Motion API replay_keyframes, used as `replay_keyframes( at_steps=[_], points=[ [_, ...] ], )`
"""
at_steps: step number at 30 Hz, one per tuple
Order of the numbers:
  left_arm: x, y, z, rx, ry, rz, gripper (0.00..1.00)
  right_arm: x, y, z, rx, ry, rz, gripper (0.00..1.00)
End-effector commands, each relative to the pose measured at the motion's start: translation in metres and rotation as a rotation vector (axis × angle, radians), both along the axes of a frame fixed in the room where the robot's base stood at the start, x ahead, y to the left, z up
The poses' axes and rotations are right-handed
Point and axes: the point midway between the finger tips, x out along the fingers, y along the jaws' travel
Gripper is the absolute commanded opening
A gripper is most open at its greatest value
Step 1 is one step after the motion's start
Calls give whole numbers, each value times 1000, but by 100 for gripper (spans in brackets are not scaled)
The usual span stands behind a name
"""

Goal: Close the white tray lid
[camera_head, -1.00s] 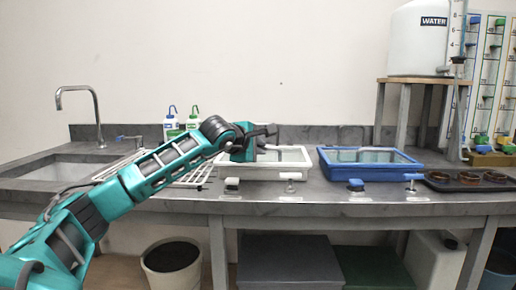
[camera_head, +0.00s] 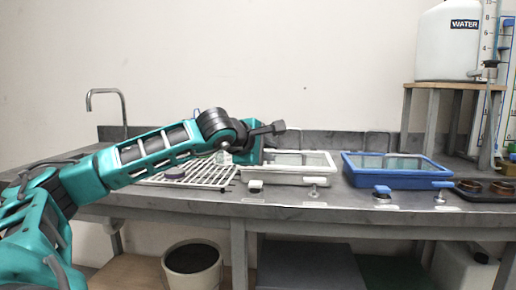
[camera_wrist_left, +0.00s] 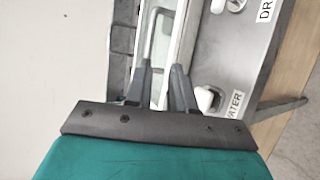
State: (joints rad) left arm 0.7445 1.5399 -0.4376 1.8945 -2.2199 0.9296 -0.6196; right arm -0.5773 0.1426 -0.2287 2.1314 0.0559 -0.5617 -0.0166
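The white tray (camera_head: 286,181) stands on the grey bench in the head view, with a pale pane inside its rim. Behind it, a thin upright outline against the back ledge looks like its raised lid; it is faint. In the left wrist view, a thin bent pale bar (camera_wrist_left: 151,38) shows near my fingers; it may be part of the lid. My left gripper (camera_wrist_left: 162,68) has its two grey fingers apart, with nothing clearly between them. In the head view the left gripper (camera_head: 267,153) is at the tray's left end and hides part of it. Contact cannot be told. My right gripper is out of view.
A blue tray (camera_head: 398,182) stands to the right, beside a dark tray of round dishes (camera_head: 490,188). A white rack (camera_head: 200,176) lies left of the white tray. Small levers (camera_head: 314,191) line the bench front. A water tank (camera_head: 447,42) stands back right.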

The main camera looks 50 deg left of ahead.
Motion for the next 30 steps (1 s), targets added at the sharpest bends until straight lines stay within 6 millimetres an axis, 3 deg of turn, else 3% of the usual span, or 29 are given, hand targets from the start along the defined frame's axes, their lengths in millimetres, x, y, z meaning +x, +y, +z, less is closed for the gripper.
replay_keyframes(
  at_steps=[6,12,30],
  points=[
    [-26,-6,13,6,-8,0,23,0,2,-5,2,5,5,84],
    [-37,-10,20,4,-10,0,23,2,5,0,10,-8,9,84],
    [-39,-11,22,2,-11,0,23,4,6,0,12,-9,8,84]
  ],
)
